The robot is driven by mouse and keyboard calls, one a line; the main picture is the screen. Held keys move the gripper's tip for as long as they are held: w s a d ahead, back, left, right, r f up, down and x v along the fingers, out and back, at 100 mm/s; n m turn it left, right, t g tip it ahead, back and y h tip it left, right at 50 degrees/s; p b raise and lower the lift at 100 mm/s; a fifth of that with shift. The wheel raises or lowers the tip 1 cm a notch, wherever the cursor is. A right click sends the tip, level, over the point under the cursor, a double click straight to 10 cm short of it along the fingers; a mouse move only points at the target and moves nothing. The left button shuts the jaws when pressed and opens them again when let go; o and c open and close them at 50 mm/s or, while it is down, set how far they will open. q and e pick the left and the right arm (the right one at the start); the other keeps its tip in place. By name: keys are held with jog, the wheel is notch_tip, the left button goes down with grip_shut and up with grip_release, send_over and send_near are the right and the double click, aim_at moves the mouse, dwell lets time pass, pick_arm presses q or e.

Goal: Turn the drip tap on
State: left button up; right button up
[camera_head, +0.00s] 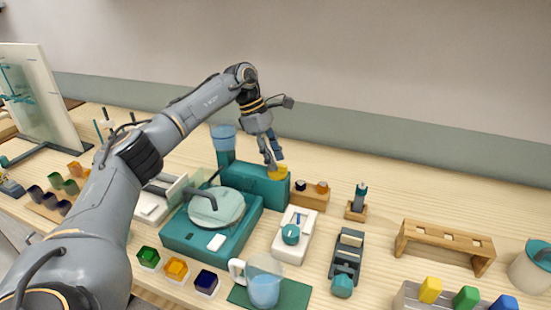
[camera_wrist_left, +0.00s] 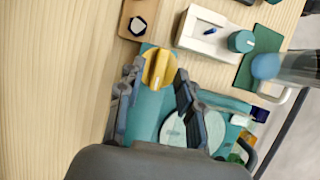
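The drip tap looks to be the yellow round knob (camera_head: 279,173) on the end of the teal machine (camera_head: 252,184). In the left wrist view the yellow knob (camera_wrist_left: 158,67) shows a raised grip bar across its face. My left gripper (camera_head: 271,164) points down right at the knob, partly covering it in the head view. In the left wrist view my left gripper (camera_wrist_left: 158,74) is open, one finger on each side of the knob, with gaps between. Whether a fingertip touches it I cannot tell. My right gripper is in neither view.
A wooden block with small knobs (camera_head: 311,197) stands close right of the tap. A white box with a teal knob (camera_head: 292,236) and a glass jug (camera_head: 263,287) stand in front. A round pale disc (camera_head: 217,208) lies on the teal machine's base. Bare table lies behind the tap.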

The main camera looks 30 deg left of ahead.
pick_arm(q)
jog(key=shift+w+d+f, duration=0.1)
jog(key=shift+d+f, duration=0.15)
jog(key=shift+f, duration=0.4)
grip_shut()
